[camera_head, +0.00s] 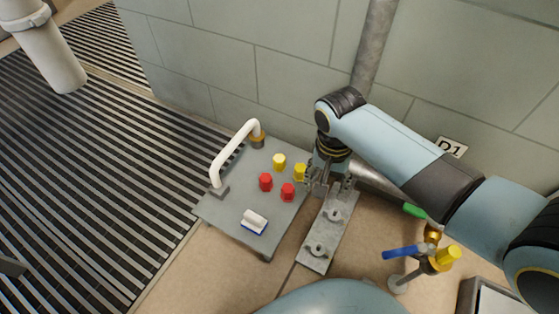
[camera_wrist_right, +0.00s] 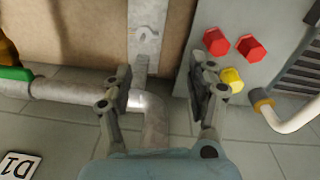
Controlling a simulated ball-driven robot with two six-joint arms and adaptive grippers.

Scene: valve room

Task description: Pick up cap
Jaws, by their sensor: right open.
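Two yellow caps (camera_head: 279,161) (camera_head: 300,172) and two red caps (camera_head: 265,181) (camera_head: 288,192) stand on a grey plate (camera_head: 232,212) in the head view. My right gripper (camera_head: 329,190) is open just right of the plate's edge, close to the right-hand yellow cap. In the right wrist view the open fingers (camera_wrist_right: 161,88) have nothing between them. The red caps (camera_wrist_right: 216,41) (camera_wrist_right: 251,48) and a yellow cap (camera_wrist_right: 232,79) lie right of them, the yellow one close beside the right finger. My left gripper is not in view.
A white handle (camera_head: 229,152) arches over the plate's back left, and a white-and-blue block (camera_head: 254,222) sits near its front. A metal strip (camera_head: 325,233) lies right of the plate. A pipe (camera_head: 375,42) runs along the wall. A blue-handled valve (camera_head: 402,251) stands lower right.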

